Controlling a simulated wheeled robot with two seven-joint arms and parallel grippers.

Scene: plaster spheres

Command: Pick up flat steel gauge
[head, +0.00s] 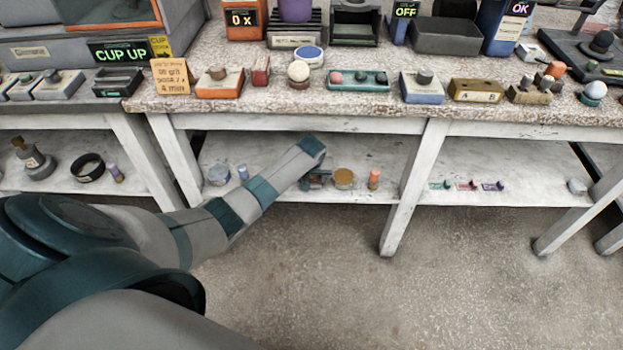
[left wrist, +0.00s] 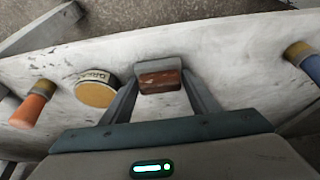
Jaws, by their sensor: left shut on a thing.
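In the left wrist view, a small block, grey on top with a red-brown face, sits between my left fingers; I take it for the flat steel gauge (left wrist: 160,80). My left gripper (left wrist: 158,88) is shut on it, one finger on each side, just over the pale lower shelf (left wrist: 230,50). In the head view my left arm reaches under the bench top, and my left gripper (head: 318,181) is small and partly hidden by my own arm. Whether the gauge touches the shelf, I cannot tell. My right gripper is out of view.
A yellow-topped tin (head: 343,178) and an orange cylinder (head: 374,179) stand just right of the gripper. The bench top (head: 300,105) overhangs the shelf; a white leg (head: 413,185) stands to the right.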

